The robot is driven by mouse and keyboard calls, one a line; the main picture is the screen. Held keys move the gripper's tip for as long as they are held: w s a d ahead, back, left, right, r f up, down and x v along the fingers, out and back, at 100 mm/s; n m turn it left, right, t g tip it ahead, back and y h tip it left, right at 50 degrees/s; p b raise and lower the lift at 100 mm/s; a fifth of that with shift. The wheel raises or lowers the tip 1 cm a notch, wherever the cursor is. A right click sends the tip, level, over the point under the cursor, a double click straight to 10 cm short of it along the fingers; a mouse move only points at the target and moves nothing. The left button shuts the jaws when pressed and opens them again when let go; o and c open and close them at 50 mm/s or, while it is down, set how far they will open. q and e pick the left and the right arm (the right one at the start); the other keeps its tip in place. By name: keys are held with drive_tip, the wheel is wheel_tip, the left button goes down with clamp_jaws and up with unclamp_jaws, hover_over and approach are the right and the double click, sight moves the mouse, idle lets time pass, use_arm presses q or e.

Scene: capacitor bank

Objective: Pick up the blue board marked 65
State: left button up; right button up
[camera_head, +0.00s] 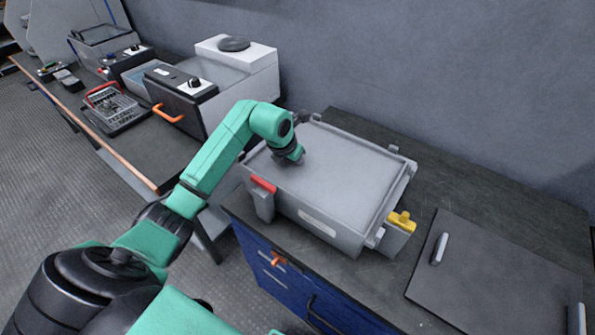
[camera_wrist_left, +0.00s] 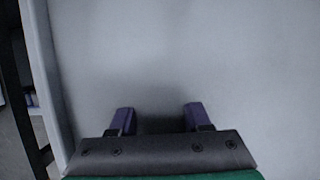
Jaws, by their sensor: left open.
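No blue board marked 65 shows in either view. A grey box (camera_head: 345,175) with a flat closed lid stands on the dark bench, and its inside is hidden. My left gripper (camera_head: 297,156) is over the left part of the lid; its fingers are mostly hidden by the wrist in the head view. In the left wrist view the gripper (camera_wrist_left: 160,112) is open, its two purple-tipped fingers apart with nothing between them. A pale flat surface fills most of that view. I cannot tell whether the fingers touch it. My right gripper is not in view.
The box has a red latch (camera_head: 263,184) and a yellow latch (camera_head: 402,221). A dark flat panel with a grey handle (camera_head: 439,249) lies at right. A blue cabinet (camera_head: 262,262) is below. Left are a machine with an orange handle (camera_head: 168,114) and a wire basket (camera_head: 112,104).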

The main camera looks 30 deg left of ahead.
use_arm(q)
clamp_jaws()
idle(1.4)
